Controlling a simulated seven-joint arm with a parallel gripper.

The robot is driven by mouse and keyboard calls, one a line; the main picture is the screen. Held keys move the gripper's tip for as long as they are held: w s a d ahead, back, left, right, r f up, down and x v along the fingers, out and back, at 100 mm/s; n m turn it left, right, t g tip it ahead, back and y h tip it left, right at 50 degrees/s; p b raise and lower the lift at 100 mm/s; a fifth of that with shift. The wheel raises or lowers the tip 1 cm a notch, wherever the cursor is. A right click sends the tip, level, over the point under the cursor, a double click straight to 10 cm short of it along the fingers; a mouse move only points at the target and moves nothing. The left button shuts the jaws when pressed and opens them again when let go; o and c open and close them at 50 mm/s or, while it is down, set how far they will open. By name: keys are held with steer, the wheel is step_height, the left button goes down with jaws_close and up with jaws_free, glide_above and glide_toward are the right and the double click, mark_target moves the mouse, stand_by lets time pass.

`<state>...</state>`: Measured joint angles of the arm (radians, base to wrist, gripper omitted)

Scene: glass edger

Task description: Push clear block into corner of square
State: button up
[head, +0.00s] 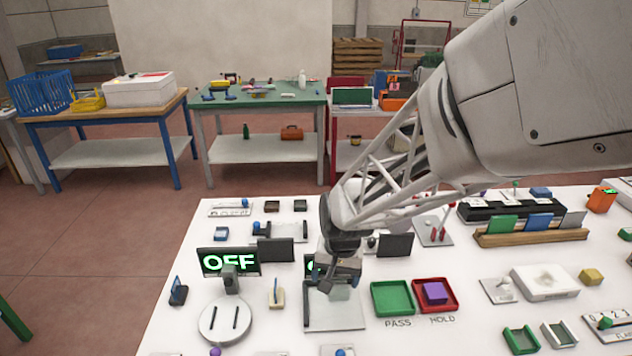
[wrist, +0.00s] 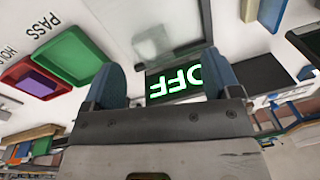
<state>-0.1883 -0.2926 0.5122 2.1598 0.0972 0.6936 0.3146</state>
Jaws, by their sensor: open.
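My gripper (head: 338,280) hangs over a pale plate with darker edging (head: 345,318) on the white table; this plate looks like the square's place. In the wrist view my two blue-grey fingers stand apart, and the gripper (wrist: 165,75) is open with nothing held between them. A pale, see-through shape that looks like the clear block (wrist: 150,42) lies just beyond the fingertips in the wrist view. Whether the block touches the square's edges cannot be told.
A green tray (head: 392,298) and a red tray (head: 454,304) holding a purple block (head: 435,292) sit right of the plate. A screen reading OFF (head: 229,262) stands to the left. A second lit screen (head: 312,267) is partly hidden behind my gripper.

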mark_target(339, 294)
steer(key=shift+w+d+n+g+h, duration=0.2)
steer(key=shift+d+n, duration=0.15)
steer(key=shift+n, duration=0.25)
steer(key=shift+w+d+n+g+h, duration=0.1)
steer(key=shift+d+n+h, duration=0.15)
steer(key=shift+n, duration=0.35)
steer(key=shift+f, duration=0.15)
steer(key=shift+f, duration=3.75)
steer(key=c, duration=0.9)
steer(key=o, duration=0.9)
steer(key=shift+r, duration=3.95)
